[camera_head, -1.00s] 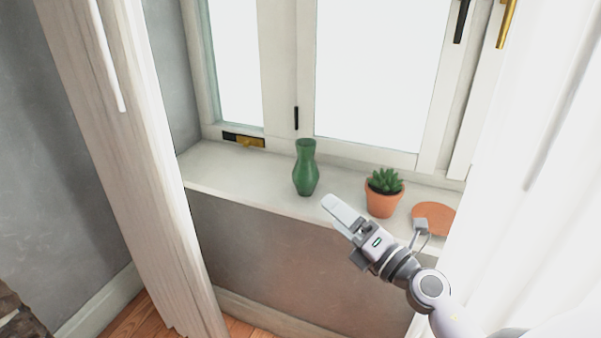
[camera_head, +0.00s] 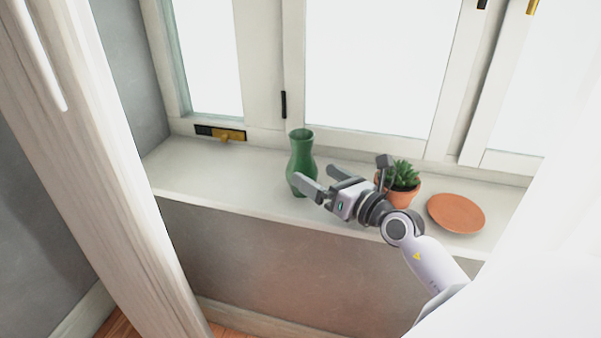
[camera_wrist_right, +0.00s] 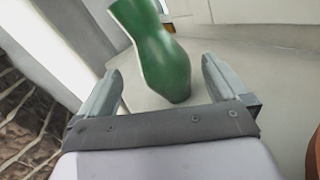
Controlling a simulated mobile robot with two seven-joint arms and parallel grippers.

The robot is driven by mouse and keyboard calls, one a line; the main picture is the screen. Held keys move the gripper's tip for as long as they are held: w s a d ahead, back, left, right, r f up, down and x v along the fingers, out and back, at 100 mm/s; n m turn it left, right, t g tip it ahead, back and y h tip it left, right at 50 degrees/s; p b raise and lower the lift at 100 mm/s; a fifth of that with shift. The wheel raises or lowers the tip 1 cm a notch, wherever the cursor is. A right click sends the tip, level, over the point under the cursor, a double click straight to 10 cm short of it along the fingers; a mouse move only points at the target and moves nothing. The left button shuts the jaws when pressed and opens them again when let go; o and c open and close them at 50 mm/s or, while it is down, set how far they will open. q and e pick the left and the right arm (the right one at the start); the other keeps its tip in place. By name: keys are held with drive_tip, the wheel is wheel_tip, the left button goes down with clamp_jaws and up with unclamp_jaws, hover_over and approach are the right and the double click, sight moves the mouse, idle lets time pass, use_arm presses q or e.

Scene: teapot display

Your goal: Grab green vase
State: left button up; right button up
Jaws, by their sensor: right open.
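The green vase (camera_head: 301,155) stands upright on the white windowsill (camera_head: 220,178) in the head view. My right gripper (camera_head: 318,182) is open and just right of the vase, with its fingers pointing towards it. One finger overlaps the lower front of the vase in the head view. In the right wrist view the green vase (camera_wrist_right: 160,52) rises ahead, between and beyond the two parted fingers of my right gripper (camera_wrist_right: 160,82). I cannot tell whether a finger touches the vase. The vase's top is cut off in the wrist view. My left gripper is not in view.
A potted succulent (camera_head: 403,180) stands just behind and right of my right wrist. A terracotta saucer (camera_head: 456,213) lies further right on the sill. The window frame is behind the vase. The sill left of the vase is clear.

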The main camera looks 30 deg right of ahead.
drive_tip(key=shift+w+f, duration=0.15)
drive_tip(key=shift+f, duration=0.4)
drive_tip(key=shift+w+f, duration=0.15)
drive_tip(key=shift+f, duration=0.35)
drive_tip(key=shift+w+a+f, duration=0.1)
drive_tip(key=shift+w+a, duration=0.05)
drive_tip(key=shift+w, duration=0.4)
drive_tip(key=shift+w+a+b, duration=0.15)
drive_tip(key=shift+w+a, duration=0.1)
drive_tip(key=shift+w, duration=1.2)
drive_tip(key=shift+w+a+b, duration=0.15)
drive_tip(key=shift+w+a, duration=0.05)
drive_tip(key=shift+w, duration=1.25)
drive_tip(key=c, duration=1.2)
